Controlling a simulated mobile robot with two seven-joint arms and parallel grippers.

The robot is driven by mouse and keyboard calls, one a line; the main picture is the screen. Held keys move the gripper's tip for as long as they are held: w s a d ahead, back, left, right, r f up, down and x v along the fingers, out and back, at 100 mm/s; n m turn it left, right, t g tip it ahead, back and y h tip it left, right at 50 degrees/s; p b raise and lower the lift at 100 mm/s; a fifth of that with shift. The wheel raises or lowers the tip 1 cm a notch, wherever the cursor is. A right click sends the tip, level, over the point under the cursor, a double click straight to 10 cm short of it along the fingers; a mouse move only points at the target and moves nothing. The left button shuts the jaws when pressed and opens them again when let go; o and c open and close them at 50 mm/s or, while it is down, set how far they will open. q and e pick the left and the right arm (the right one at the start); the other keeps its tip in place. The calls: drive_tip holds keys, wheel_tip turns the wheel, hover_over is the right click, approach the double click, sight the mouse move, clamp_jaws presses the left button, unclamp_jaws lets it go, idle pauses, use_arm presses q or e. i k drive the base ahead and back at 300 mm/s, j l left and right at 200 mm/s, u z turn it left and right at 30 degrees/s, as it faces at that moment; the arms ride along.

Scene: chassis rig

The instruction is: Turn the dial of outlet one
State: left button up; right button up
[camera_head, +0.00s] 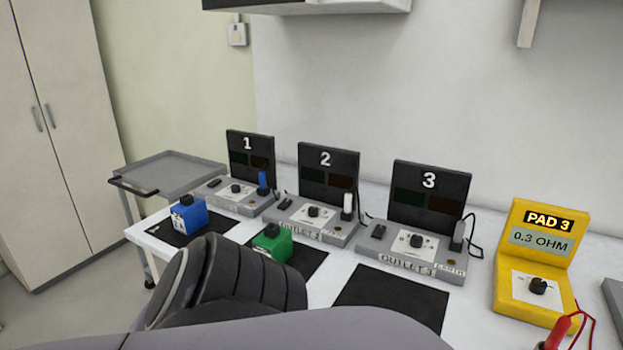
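Outlet one (225,201) is the grey unit at the far left of the bench row, with an upright black panel (248,143) marked 1 behind it. Its dial (236,188) is a small black knob on a white plate; its exact setting is too small to read. A black switch (214,182) sits left of the dial and a blue plug (263,180) stands upright to its right. A blue box (188,215) on a black mat stands in front of the unit and hides part of its front. Neither of my grippers is in view.
Outlet two (328,232) with a white plug and outlet three (443,268) stand to the right. A green box (271,243) stands before outlet two. A yellow meter (535,250) and red lead are at right. A grey cart (165,172) stands left. A dark ribbed shape hides the bench's front.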

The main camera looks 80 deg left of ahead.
sight(235, 188)
drive_tip(key=k+j+u, duration=0.2)
drive_tip(key=k+j, duration=0.85)
drive_tip(key=j, duration=0.1)
